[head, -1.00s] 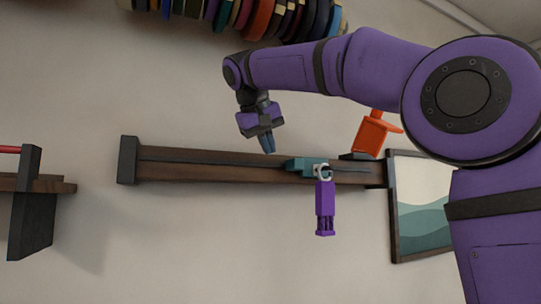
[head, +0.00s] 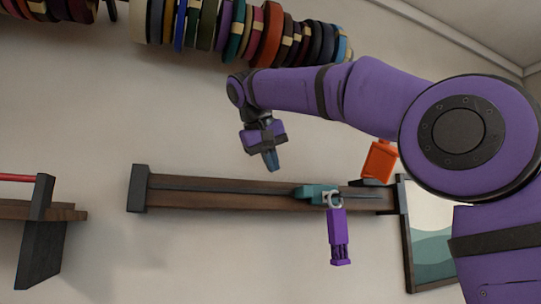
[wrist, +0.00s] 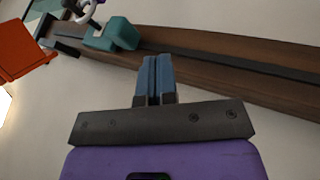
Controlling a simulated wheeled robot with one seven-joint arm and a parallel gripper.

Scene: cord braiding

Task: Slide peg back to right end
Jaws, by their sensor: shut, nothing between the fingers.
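The peg appears to be the teal slider block (head: 312,194) on the wooden rail (head: 230,194), toward the rail's right end. A pale ring on it carries a hanging purple piece (head: 338,236). In the wrist view the teal block (wrist: 117,35) sits at upper left on the rail (wrist: 225,68). My gripper (head: 272,167) is shut and empty, in front of or above the rail, left of the teal block. In the wrist view its blue fingertips (wrist: 156,62) are together and apart from the block.
An orange block (head: 379,160) stands above the rail's right end. A dark end stop (head: 139,188) closes the left end. Spools (head: 255,30) hang above. A framed picture (head: 425,245) is at right and a shelf with a dark bracket (head: 35,235) at left.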

